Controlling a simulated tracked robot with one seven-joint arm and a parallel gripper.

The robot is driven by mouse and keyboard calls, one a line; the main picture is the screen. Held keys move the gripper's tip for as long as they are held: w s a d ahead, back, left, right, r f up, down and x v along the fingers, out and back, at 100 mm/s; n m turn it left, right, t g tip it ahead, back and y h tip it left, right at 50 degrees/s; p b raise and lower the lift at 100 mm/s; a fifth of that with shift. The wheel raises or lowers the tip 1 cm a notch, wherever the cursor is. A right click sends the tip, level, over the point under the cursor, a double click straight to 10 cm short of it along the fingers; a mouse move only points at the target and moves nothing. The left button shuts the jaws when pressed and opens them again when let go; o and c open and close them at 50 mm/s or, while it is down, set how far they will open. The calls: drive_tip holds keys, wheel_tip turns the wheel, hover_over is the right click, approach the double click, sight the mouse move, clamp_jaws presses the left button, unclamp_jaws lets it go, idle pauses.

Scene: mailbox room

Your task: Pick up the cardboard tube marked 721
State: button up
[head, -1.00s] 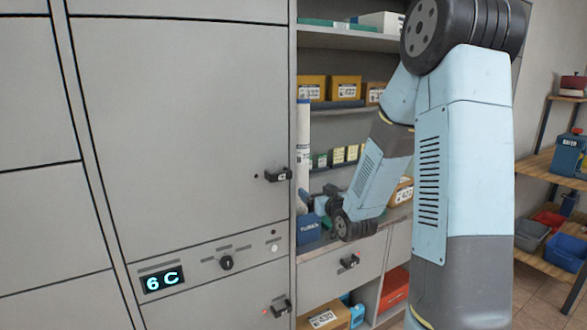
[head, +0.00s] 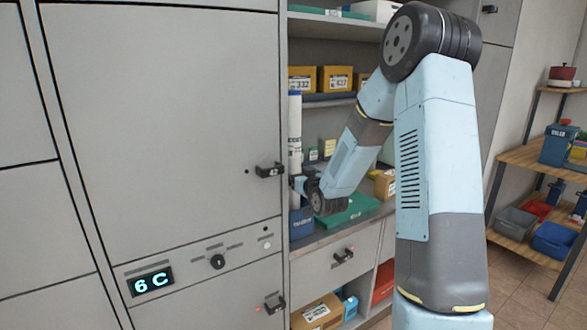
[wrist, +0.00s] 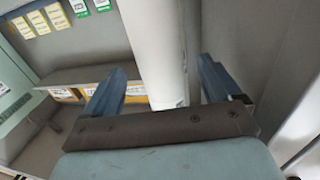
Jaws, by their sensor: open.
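A tall white cardboard tube (head: 295,125) stands upright at the left end of the open shelf bay, close to the grey locker wall. Its printed label is too small to read as 721. In the wrist view the white tube (wrist: 157,45) passes between the two blue fingers of my open gripper (wrist: 165,78), with a gap visible on each side. The tube's lower end is hidden by the gripper body.
A blue bin (head: 301,222) stands below the gripper on the counter. A green mat (head: 350,210) lies to its right. Yellow boxes (head: 335,79) stand on the shelf above. The grey locker wall (head: 165,120) is close on the left, with a protruding latch (head: 269,170).

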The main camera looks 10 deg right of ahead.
sight(292, 166)
drive_tip(key=shift+w+a+r, duration=0.1)
drive_tip(key=shift+w+a, duration=0.05)
drive_tip(key=shift+w, duration=0.7)
drive_tip(key=shift+w+a+r, duration=0.1)
drive_tip(key=shift+w+a, duration=0.05)
drive_tip(key=shift+w, duration=0.7)
drive_tip(key=shift+w+a+r, duration=0.1)
drive_tip(key=shift+w+a, duration=0.05)
drive_tip(key=shift+w, duration=0.7)
drive_tip(key=shift+c, duration=0.3)
drive_tip(key=c, duration=1.2)
drive_tip(key=shift+r, duration=0.1)
